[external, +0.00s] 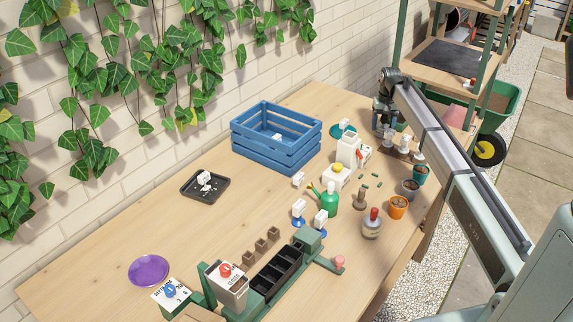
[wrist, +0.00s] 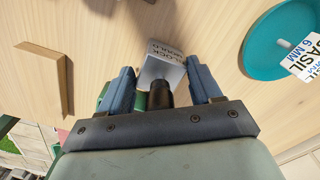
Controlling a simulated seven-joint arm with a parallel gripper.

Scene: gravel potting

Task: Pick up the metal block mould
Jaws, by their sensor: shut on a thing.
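In the external view my gripper (external: 383,128) points down over the far right part of the table, and the mould is mostly hidden there. I cannot tell whether its base touches the table. A green part shows behind it in the wrist view.
A teal saucer (wrist: 262,42) with a "BASIL 6 MM" label lies to the right in the wrist view, and a wooden piece (wrist: 46,78) lies to the left. A blue crate (external: 262,150), small pots (external: 398,207) and a black tray (external: 187,190) stand on the table.

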